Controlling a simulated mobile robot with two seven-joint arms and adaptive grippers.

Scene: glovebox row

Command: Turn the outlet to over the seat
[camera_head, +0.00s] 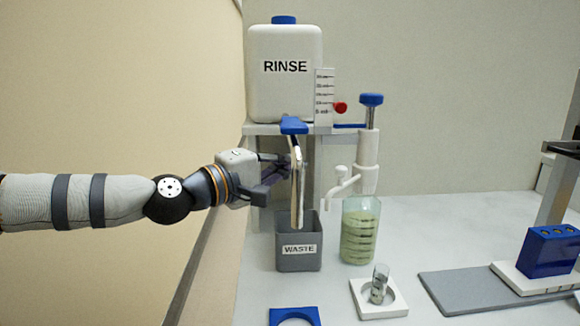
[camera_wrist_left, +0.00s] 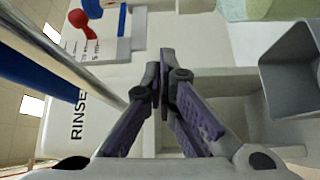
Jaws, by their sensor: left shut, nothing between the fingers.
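A white pump outlet (camera_head: 343,184) with a downturned tip juts left from a white pump body (camera_head: 367,160) with a blue knob (camera_head: 371,99). Its tip hangs between the grey WASTE bin (camera_head: 298,262) and the glass jar of green liquid (camera_head: 358,235). The seat is a white block with a round recess (camera_head: 397,306) at the front; a small clear vial (camera_head: 379,284) stands in it. My left gripper (camera_head: 274,178) is shut and empty, left of the outlet and above the bin. Its closed fingers also show in the left wrist view (camera_wrist_left: 160,80). My right gripper is out of view.
A bright upright bar (camera_head: 296,185) under a blue arm (camera_head: 293,125) stands close by my fingers, partly hiding them. The RINSE tank (camera_head: 285,70) and a red knob (camera_head: 340,107) are above. A blue ring holder (camera_head: 294,316) and grey mat (camera_head: 480,292) lie in front.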

